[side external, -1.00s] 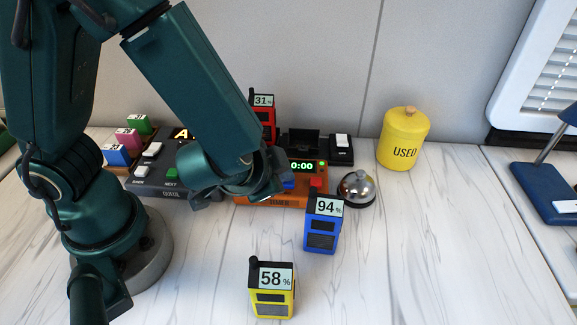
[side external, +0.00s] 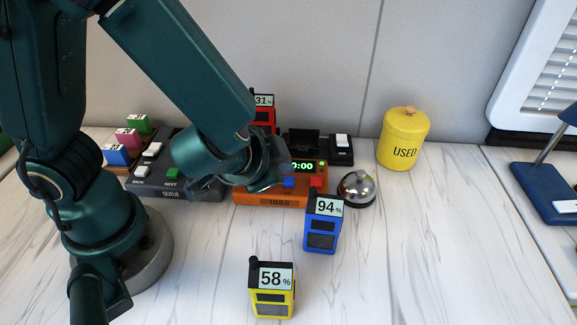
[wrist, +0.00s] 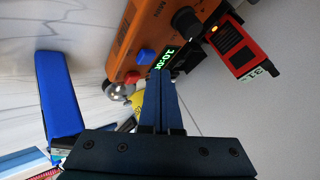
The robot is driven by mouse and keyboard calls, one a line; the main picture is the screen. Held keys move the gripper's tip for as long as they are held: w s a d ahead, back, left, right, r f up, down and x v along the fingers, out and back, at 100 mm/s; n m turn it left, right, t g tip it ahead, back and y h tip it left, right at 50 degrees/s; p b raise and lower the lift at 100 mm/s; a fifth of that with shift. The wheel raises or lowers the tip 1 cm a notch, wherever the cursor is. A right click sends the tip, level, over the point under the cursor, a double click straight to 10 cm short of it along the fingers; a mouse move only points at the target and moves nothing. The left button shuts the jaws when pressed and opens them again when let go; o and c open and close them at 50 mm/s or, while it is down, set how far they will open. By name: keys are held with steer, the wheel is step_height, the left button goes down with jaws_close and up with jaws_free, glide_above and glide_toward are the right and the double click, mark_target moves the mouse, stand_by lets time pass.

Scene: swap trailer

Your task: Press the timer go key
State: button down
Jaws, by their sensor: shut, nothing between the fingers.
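The timer (side external: 262,198) is a low orange box labelled TIMER behind the blue radio. Its green-lit display (side external: 303,166), a blue key (side external: 289,182) and a red key (side external: 317,181) show on its right half. My gripper (side external: 278,178) is over the timer's left and middle part and hides some of its top. In the wrist view my gripper (wrist: 159,72) is shut and empty, its fingertips close to the display (wrist: 168,58). The blue key (wrist: 146,57) and red key (wrist: 132,77) lie just beside the fingertips. I cannot tell which key is go, nor whether the fingertips touch anything.
A blue radio (side external: 322,235) and bell (side external: 356,189) stand near the timer's right end. A red radio (side external: 265,115) stands behind it, a QUEUE box (side external: 190,192) left of it. A yellow radio (side external: 271,300) stands in front; a yellow USED jar (side external: 404,148) stands back right.

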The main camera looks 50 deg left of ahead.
steer(key=shift+r, duration=2.5)
steer(key=s+a+r+n+g+y, duration=0.1)
steer(key=s+a+r+n, duration=0.15)
steer(key=a, duration=0.25)
steer(key=s+a+r+n+g, duration=0.1)
steer(key=s+a+r+n, duration=0.1)
steer(key=a+n, duration=0.2)
steer(key=s+d+m+g+h, duration=0.1)
steer(key=s+d+h, duration=0.3)
steer(key=s+d, duration=0.1)
steer(key=shift+s+d, duration=0.35)
steer(key=shift+s, duration=0.4)
